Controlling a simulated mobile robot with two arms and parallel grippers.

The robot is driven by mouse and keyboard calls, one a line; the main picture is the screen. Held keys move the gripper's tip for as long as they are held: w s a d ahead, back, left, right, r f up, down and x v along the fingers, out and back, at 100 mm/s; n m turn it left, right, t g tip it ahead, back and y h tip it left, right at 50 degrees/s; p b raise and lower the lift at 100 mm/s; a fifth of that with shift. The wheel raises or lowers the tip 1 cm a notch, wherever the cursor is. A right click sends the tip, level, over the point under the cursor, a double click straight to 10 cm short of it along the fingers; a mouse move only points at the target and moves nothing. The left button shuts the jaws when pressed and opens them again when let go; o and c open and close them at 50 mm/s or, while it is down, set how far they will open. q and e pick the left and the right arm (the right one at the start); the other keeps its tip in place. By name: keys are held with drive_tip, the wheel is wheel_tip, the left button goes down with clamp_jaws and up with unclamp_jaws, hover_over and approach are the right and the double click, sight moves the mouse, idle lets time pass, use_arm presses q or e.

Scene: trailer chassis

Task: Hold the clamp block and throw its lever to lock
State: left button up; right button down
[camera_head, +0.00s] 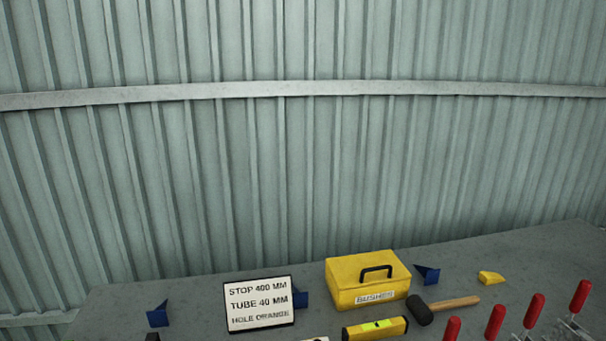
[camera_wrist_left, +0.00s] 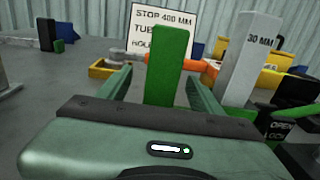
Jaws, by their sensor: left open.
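In the left wrist view my left gripper (camera_wrist_left: 158,76) is open, its two green fingers apart on either side of an upright green post (camera_wrist_left: 171,65). I cannot tell whether either finger touches the post. An orange bar (camera_wrist_left: 198,65) runs to the right behind it. A tall grey block marked "30 MM" (camera_wrist_left: 247,62) stands to the right. Below it is a dark plate lettered "OPEN" and, less clearly, "LOCK" (camera_wrist_left: 281,128), with a black part (camera_wrist_left: 296,92) above. I cannot tell for certain which piece is the clamp block's lever. My right gripper is in neither view.
In the head view a sign (camera_head: 259,302), a yellow box marked "BUSHES" (camera_head: 368,280), a yellow level (camera_head: 375,329), a mallet (camera_head: 445,307) and blue wedges stand on the grey bench (camera_head: 200,285). Several red-handled clamps (camera_head: 495,320) line the right front. A corrugated wall is behind.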

use_arm(q)
drive_tip(key=shift+s+d, duration=0.15)
drive_tip(key=shift+s, duration=1)
drive_tip(key=shift+s+d, duration=0.2)
drive_tip(key=shift+s, duration=0.9)
drive_tip(key=shift+s+d, duration=0.15)
drive_tip(key=shift+s, duration=1)
drive_tip(key=o, duration=0.6)
drive_tip(key=shift+c, duration=0.2)
drive_tip(key=s, duration=0.4)
drive_tip(key=s+d, duration=0.1)
drive_tip(key=s, duration=0.7)
drive_tip(key=shift+d, duration=0.35)
